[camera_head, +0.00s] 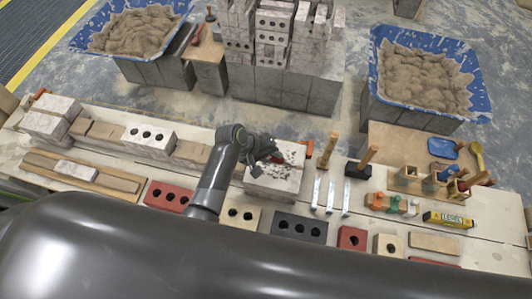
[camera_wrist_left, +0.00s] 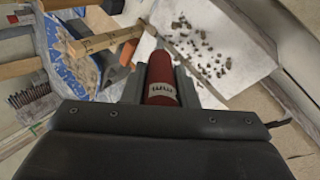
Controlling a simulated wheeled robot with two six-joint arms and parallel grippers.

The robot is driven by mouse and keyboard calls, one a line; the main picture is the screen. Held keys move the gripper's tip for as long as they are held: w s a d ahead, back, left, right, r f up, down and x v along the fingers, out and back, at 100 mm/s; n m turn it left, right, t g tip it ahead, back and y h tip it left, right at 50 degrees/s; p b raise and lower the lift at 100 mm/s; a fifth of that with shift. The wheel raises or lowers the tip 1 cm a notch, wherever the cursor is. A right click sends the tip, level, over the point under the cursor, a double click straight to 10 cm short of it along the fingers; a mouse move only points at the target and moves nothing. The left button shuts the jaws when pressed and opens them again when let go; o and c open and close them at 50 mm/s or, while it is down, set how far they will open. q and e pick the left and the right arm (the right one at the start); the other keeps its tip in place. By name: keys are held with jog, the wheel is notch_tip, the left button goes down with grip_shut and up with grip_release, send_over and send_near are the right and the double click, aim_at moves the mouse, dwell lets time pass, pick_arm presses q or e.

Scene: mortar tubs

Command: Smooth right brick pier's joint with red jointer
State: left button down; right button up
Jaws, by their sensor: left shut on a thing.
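My left gripper (camera_head: 270,155) comes in from the left and is over the right brick pier (camera_head: 272,188), a low pale block with dark crumbs on top. In the left wrist view the gripper (camera_wrist_left: 160,85) is shut on the red handle of the jointer (camera_wrist_left: 160,80). The jointer points away from the camera toward the crumb-strewn pale top (camera_wrist_left: 215,35). A bit of red also shows at the gripper in the head view. I cannot tell whether the jointer's tip touches the pier, and its joint is not clear. My right gripper is not in view.
The left pier (camera_head: 47,120) and a row of bricks (camera_head: 148,141) stand left. Several pale metal tools (camera_head: 330,195) and a wooden-handled hammer (camera_head: 358,169) are close right of the pier. Loose bricks (camera_head: 299,228) line the front. Mortar tubs (camera_head: 378,80) stand behind.

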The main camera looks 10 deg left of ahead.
pick_arm(q)
jog(key=shift+d, duration=0.4)
jog(key=shift+s+d, duration=0.1)
jog(key=shift+d, duration=0.8)
jog(key=shift+a+f+p, duration=0.1)
jog(key=shift+a+p, duration=0.6)
jog(key=shift+p, duration=0.2)
jog(key=shift+a+p, duration=0.3)
jog(key=shift+a, duration=0.4)
jog(key=shift+r+p, duration=0.3)
jog(key=shift+r, duration=2.75)
